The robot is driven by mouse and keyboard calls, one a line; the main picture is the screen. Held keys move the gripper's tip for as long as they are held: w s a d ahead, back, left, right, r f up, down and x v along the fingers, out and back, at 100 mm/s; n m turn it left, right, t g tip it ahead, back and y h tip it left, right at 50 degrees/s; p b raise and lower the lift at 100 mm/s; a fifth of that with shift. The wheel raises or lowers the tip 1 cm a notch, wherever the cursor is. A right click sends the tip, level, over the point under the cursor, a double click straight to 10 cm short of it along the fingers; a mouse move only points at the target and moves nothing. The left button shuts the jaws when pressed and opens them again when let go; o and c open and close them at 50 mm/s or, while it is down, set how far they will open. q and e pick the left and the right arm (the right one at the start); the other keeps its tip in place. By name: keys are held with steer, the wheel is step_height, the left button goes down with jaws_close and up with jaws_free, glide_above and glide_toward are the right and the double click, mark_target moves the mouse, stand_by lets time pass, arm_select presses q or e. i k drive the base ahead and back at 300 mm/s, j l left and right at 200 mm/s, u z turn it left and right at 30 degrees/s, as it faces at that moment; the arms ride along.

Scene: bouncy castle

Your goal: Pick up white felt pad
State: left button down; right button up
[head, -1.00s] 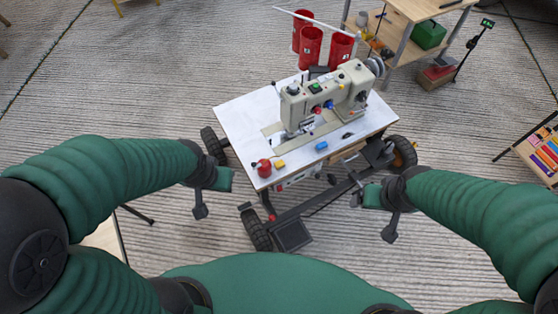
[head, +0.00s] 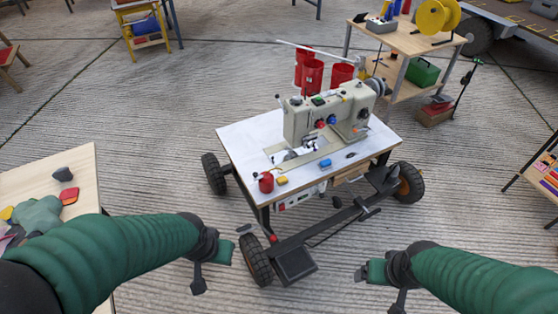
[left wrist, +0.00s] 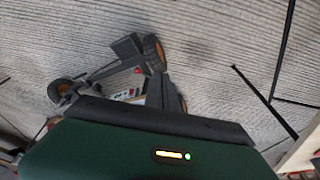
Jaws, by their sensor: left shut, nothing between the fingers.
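I cannot pick out a white felt pad for certain. The sewing table (head: 237,137) has a pale white top and carries a beige sewing machine (head: 303,121). A small whitish patch lies by the machine's needle area, too small to identify. My left gripper (head: 212,268) is shut and empty, in the air left of the table's front wheel. My right gripper (head: 380,280) hangs in the air right of the table's front; its fingers are too small to read. The left wrist view shows my dark green housing and the table's wheeled base (left wrist: 130,68), with no pad.
A wooden table (head: 85,165) at the left holds a grey-green cloth (head: 38,214) and red, yellow and dark pieces. A wooden workbench (head: 410,42) is at the back right. Concrete floor is clear between the tables.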

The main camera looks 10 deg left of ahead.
mark_target(281, 180)
steer(key=i+l, duration=0.35)
steer(key=l, duration=0.15)
steer(key=i+l+z, duration=0.1)
steer(key=i+l, duration=0.25)
steer(key=l, duration=0.15)
steer(key=i+l, duration=0.35)
steer(key=l+z, duration=0.05)
steer(key=l, duration=0.05)
